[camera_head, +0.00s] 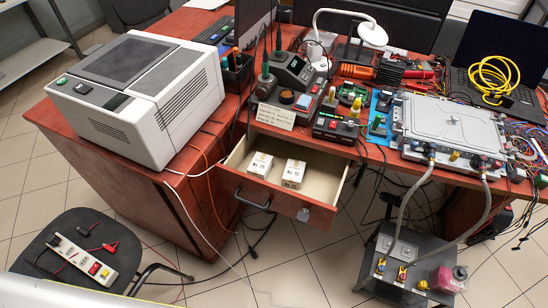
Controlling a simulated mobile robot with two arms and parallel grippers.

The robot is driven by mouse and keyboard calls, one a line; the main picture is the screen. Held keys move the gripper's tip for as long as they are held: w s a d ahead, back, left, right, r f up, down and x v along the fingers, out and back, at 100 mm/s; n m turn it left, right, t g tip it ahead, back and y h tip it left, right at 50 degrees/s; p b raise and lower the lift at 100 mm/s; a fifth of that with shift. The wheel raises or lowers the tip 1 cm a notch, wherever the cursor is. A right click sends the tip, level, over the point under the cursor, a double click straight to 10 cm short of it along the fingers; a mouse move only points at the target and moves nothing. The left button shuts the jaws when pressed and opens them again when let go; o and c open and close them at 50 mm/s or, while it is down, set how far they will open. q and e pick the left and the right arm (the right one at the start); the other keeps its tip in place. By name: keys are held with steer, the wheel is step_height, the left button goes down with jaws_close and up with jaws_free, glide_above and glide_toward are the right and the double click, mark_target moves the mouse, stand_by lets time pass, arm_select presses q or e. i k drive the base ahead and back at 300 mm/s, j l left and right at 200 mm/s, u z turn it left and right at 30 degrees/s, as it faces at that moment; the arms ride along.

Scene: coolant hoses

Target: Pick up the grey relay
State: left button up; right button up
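I cannot single out a grey relay with certainty at this size. The open drawer (236,188) under the desk holds two small pale boxes with dark print, a left box (261,165) and a right box (293,174). Neither of my grippers is in view.
A large white machine (150,100) stands on the desk's left. Electronics, a grey lidded cooling unit (452,122) and a laptop crowd the right. Hoses run down to a dark box (408,262) on the floor. A chair (75,240) holds a power strip (80,258).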

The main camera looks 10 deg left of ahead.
mark_target(518, 175)
steer(key=z, duration=1.6)
steer(key=i+l, duration=0.85)
steer(key=l+z, duration=0.05)
steer(key=l, duration=0.05)
